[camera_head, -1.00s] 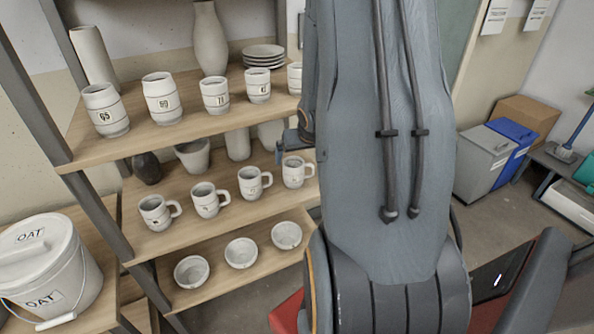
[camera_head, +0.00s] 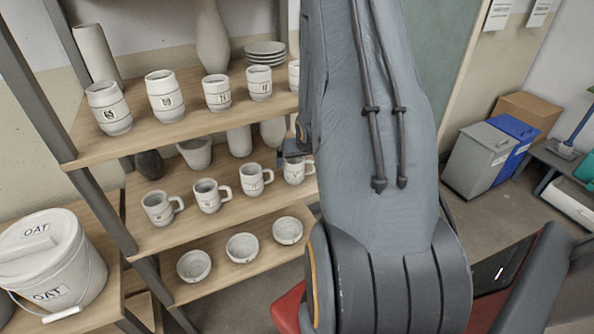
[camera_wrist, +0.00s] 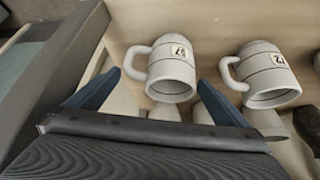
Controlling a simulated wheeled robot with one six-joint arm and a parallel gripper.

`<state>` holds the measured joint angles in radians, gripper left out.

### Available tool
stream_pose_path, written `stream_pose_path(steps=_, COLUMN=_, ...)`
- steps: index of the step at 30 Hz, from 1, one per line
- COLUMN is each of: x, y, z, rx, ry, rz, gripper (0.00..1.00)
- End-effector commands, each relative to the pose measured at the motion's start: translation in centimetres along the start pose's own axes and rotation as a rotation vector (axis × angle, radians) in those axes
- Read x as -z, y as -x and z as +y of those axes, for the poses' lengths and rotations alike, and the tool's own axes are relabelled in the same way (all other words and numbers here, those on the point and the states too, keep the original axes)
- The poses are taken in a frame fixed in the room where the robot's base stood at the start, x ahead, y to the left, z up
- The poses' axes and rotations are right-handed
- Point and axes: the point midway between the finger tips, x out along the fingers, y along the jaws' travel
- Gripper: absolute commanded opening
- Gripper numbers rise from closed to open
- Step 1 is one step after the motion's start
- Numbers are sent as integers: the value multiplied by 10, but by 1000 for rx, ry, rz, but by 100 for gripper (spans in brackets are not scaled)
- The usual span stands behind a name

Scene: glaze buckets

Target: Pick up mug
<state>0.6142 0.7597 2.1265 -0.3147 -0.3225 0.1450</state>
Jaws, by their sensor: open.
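A row of white mugs with handles stands on the middle shelf in the head view. The rightmost mug (camera_head: 295,170) is beside my gripper (camera_head: 292,150), which is mostly hidden behind my arm. In the wrist view, my gripper (camera_wrist: 158,82) is open, its two dark blue fingers spread. A mug (camera_wrist: 172,70) with a number label lies between the fingertips in that picture, its handle toward the left finger. Whether the fingers reach around it in depth I cannot tell. A second labelled mug (camera_wrist: 265,75) is to the right of the right finger.
The upper shelf (camera_head: 190,122) holds handleless cups, vases and stacked plates just above the mugs. Small bowls (camera_head: 242,247) stand on the lower shelf. A dark shelf post (camera_head: 95,195) and an OAT bucket (camera_head: 50,265) are at left.

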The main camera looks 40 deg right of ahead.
Motion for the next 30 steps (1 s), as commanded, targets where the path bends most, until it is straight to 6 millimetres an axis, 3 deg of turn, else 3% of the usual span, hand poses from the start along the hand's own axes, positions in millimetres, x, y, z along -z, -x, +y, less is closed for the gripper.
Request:
stream_pose_path(steps=5, x=0, y=0, z=0, rx=0, ry=0, rz=0, gripper=100)
stream_pose_path(steps=21, x=-2, y=0, z=0, rx=0, ry=-1, rz=-3, gripper=12)
stream_pose_path(steps=30, x=-3, y=0, z=0, rx=0, ry=-2, rz=-6, gripper=12)
